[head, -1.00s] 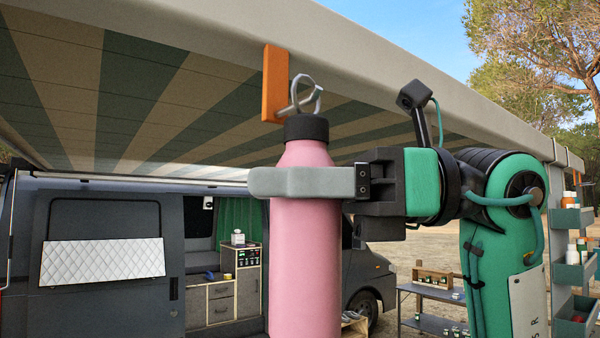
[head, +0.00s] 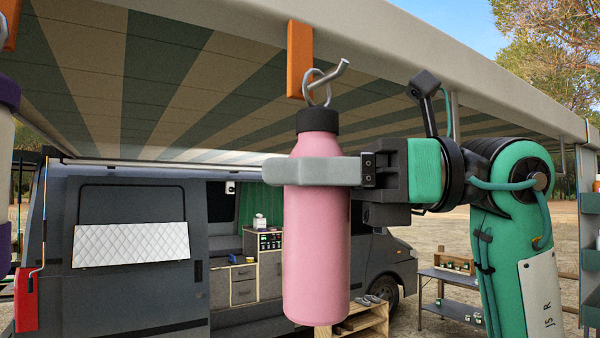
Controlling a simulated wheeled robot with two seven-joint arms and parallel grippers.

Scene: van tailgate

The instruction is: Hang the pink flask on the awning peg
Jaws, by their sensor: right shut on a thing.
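The pink flask (head: 316,240) hangs upright in the middle of the head view, with a black cap (head: 317,121) and a metal ring (head: 313,93) on top. My right gripper (head: 315,171) is shut around its upper body, coming from the right. The awning peg (head: 335,73) is a metal rod on an orange plate (head: 299,55) fixed to the awning's front rail. The ring overlaps the rod, whose tip shows up and right of it. The rod seems to pass through the ring, but I cannot tell for sure. My left gripper is out of view.
Another orange plate (head: 10,22) and part of a purple-capped pale flask (head: 7,97) show at the left edge. The awning rail (head: 420,55) runs above. The grey van (head: 130,270) stands behind, a wooden crate (head: 360,322) below, and shelves (head: 592,262) at right.

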